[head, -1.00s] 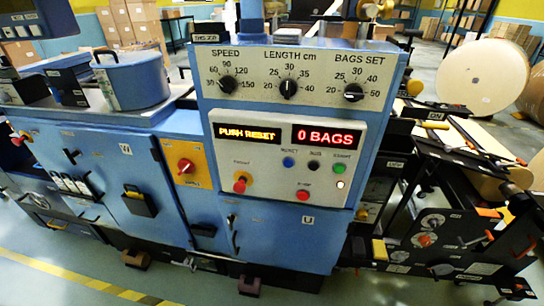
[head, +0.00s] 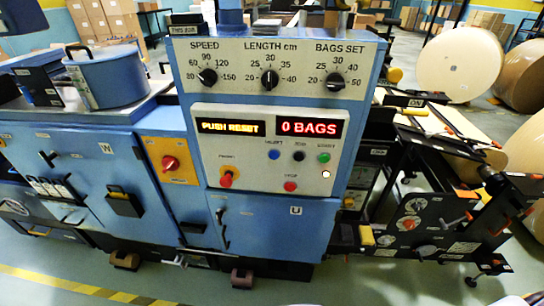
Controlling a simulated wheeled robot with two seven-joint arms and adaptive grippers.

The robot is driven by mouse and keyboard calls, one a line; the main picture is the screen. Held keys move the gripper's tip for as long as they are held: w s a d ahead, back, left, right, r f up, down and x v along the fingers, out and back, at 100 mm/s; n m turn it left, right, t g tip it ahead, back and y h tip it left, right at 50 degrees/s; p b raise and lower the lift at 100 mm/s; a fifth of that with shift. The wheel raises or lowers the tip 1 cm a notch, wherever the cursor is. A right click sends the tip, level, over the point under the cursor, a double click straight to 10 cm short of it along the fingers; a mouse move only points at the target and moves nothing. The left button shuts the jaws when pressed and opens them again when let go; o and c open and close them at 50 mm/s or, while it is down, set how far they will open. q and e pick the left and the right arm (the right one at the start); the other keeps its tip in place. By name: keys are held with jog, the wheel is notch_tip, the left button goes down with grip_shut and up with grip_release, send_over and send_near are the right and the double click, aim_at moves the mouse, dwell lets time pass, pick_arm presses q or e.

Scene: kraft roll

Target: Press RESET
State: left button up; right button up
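The control panel (head: 207,172) faces me on the blue machine. A blue button (head: 274,155) sits below the red display, with a small blurred label that may read RESET. A black button (head: 299,156) and a green button (head: 323,157) stand in a row to its right. The amber display (head: 230,127) reads PUSH RESET. The red display (head: 309,129) reads 0 BAGS. Neither of my grippers shows in the head view, and nothing covers the buttons.
A red button (head: 290,186) and a red knob on yellow (head: 226,180) sit lower on the panel. Three dials, including LENGTH (head: 270,79), are above. A blue pot (head: 105,77) stands at left. Black machine arms and a paper roll (head: 459,62) are at right. Floor in front is clear.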

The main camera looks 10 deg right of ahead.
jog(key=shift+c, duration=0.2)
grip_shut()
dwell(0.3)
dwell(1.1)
